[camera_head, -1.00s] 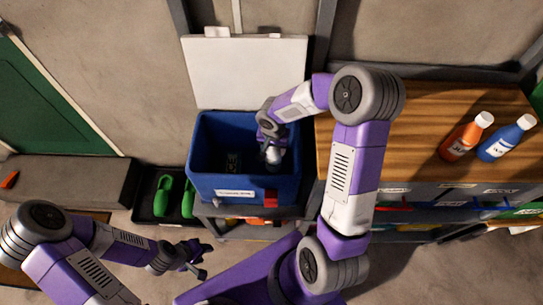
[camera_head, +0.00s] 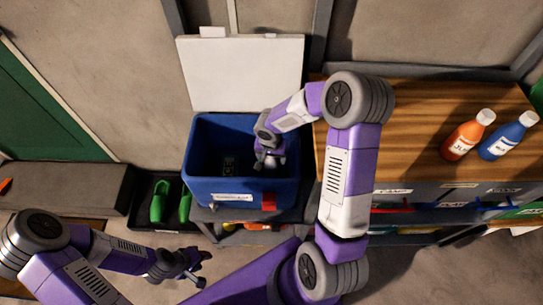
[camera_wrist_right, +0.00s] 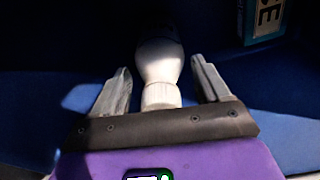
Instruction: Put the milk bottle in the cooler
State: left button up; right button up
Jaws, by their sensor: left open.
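The blue cooler (camera_head: 235,196) stands with its white lid raised against the wall. My right gripper (camera_head: 270,162) is inside the cooler. The white milk bottle (camera_wrist_right: 160,62) shows in the right wrist view, with its ribbed cap end between the fingers of my right gripper (camera_wrist_right: 161,88). Narrow gaps show on both sides of the bottle, so the fingers are apart from it. The bottle's far end is in shadow. In the head view the bottle is mostly hidden by the gripper. My left gripper (camera_head: 197,268) is open and empty, in front of the cooler at lower left.
A wooden worktop (camera_head: 420,125) lies right of the cooler, with an orange bottle (camera_head: 463,140) and a blue bottle (camera_head: 503,140) on it. Inside the cooler is a labelled box (camera_wrist_right: 267,18). Green shoes (camera_head: 160,201) sit in a tray at left.

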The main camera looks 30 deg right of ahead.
jog(key=shift+o, duration=0.3)
jog(key=shift+r+p, duration=0.5)
jog(key=shift+p, duration=0.1)
jog(key=r+p, duration=0.1)
jog(key=r, duration=0.2)
jog(key=r+p, duration=0.1)
jog(key=r, duration=0.3)
jog(key=s+a+r+p, duration=0.1)
jog(key=r, duration=0.3)
jog(key=shift+r, duration=0.25)
jog(key=shift+p, duration=0.3)
